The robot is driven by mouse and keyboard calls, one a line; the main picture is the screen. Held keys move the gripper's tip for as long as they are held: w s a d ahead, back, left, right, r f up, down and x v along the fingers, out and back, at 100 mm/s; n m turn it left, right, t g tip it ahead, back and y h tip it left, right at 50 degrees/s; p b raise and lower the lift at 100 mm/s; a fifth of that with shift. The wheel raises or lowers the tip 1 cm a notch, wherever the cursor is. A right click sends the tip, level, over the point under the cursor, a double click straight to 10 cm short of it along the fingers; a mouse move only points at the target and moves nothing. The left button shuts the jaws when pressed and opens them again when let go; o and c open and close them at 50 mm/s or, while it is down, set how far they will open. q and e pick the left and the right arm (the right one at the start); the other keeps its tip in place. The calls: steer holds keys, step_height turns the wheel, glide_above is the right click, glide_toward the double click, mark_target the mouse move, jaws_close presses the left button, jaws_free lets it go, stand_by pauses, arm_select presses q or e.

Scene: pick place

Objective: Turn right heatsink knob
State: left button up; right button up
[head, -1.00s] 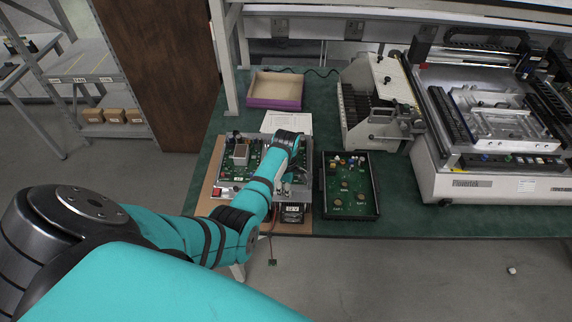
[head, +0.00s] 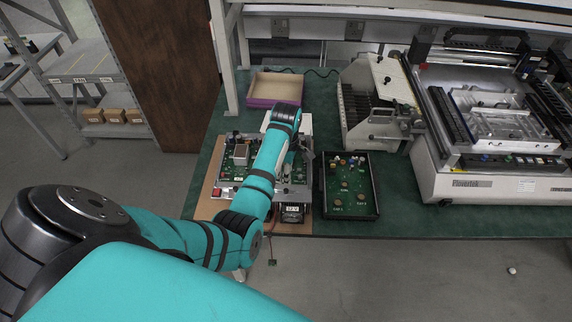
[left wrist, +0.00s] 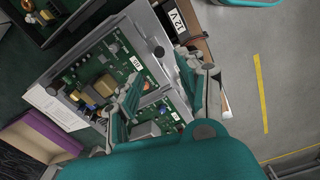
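The circuit-board unit (head: 233,172) lies on a brown board on the green bench, with silver metal parts around its green boards. In the left wrist view its silver plate (left wrist: 146,27) carries a dark round knob (left wrist: 159,51). I cannot tell for sure which knob is the right heatsink knob. My left gripper (left wrist: 160,88) is over the unit with its two fingers spread apart and nothing seen between them. In the head view my left wrist hides part of the unit, and the gripper (head: 304,152) shows only partly at its right side. My right gripper is out of view.
A black tray (head: 323,200) with a green board stands close right of the unit. A 12 V block (head: 291,214) sits at the unit's front edge. A purple-sided box (head: 275,102) and white paper lie behind. A large white machine (head: 490,189) fills the right.

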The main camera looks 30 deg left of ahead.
arm_select(q)
steer(key=shift+r, duration=1.35)
steer(key=shift+s+f, duration=0.1)
steer(key=s+d+f+m+t+y, duration=0.1)
steer(key=s+m, duration=0.5)
steer(key=s, duration=0.1)
steer(key=s+d+f+m+t+y, duration=0.1)
steer(key=s+d+f+m, duration=0.1)
steer(key=s+m, duration=0.4)
steer(key=s+d+r+m+t+h, duration=0.1)
steer(key=s+d+r+m, duration=0.2)
steer(key=s+d+m, duration=0.3)
steer(key=s+d+r+m+t+h, duration=0.1)
steer(key=s+d+r+m, duration=0.2)
steer(key=s+m, duration=0.35)
step_height(320, 180, down, 34)
steer(key=s+g+b, duration=0.2)
steer(key=b, duration=0.6)
steer(key=s+a+f+b, duration=0.1)
steer(key=s+f+b, duration=0.2)
steer(key=s+f, duration=0.5)
steer(key=s+a+f+g+b, duration=0.1)
steer(key=s+f+b, duration=0.2)
steer(key=s+f, duration=0.6)
step_height(320, 180, down, 6)
steer(key=shift+a+r+n, duration=0.15)
steer(key=shift+a+n, duration=0.2)
